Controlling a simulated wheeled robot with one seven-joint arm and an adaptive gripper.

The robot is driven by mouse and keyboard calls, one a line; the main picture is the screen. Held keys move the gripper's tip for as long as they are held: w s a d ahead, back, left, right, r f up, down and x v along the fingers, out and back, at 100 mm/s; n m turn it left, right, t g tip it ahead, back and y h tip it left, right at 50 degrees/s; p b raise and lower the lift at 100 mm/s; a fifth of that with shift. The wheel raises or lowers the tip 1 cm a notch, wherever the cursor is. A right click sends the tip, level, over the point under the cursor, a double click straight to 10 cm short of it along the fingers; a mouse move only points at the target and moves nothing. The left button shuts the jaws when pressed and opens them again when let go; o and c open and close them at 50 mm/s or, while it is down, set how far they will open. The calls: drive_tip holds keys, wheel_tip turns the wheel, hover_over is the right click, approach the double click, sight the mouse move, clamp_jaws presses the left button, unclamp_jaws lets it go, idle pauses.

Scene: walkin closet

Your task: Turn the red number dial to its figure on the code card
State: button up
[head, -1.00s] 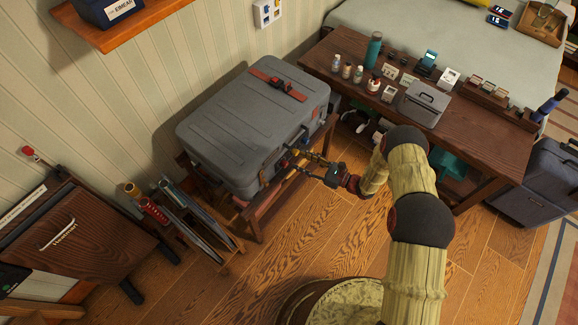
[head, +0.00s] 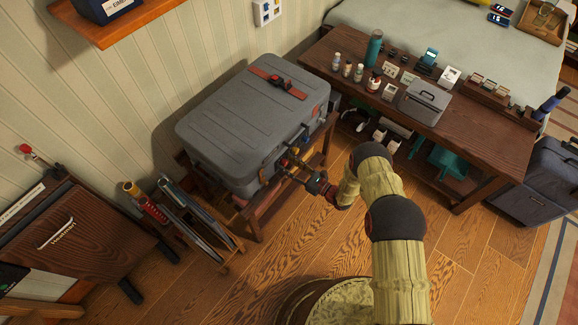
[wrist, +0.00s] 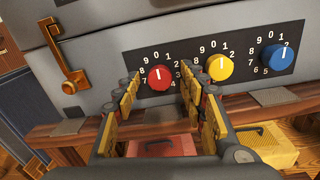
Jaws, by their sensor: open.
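The red number dial (wrist: 160,77) sits on the dark lock panel of the grey suitcase (head: 240,125). Its white pointer line points nearly straight up, close to the 0. My gripper (wrist: 159,88) is open, with one yellow-padded finger on each side of the red dial. I cannot tell whether the fingers touch it. In the head view my gripper (head: 293,163) is at the suitcase's front face. The yellow dial (wrist: 220,68) and blue dial (wrist: 276,60) are to the right of it. I cannot pick out the code card.
A brass latch (wrist: 68,70) is left of the dials. The suitcase stands on a wooden rack (head: 255,215). A wooden desk (head: 475,150) with bottles, small cards and a grey box is to the right. A folded rack (head: 190,225) stands at left. The floor in front is clear.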

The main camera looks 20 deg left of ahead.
drive_tip(key=shift+w+a, duration=0.1)
drive_tip(key=shift+a, duration=0.05)
drive_tip(key=shift+c, duration=0.7)
clamp_jaws()
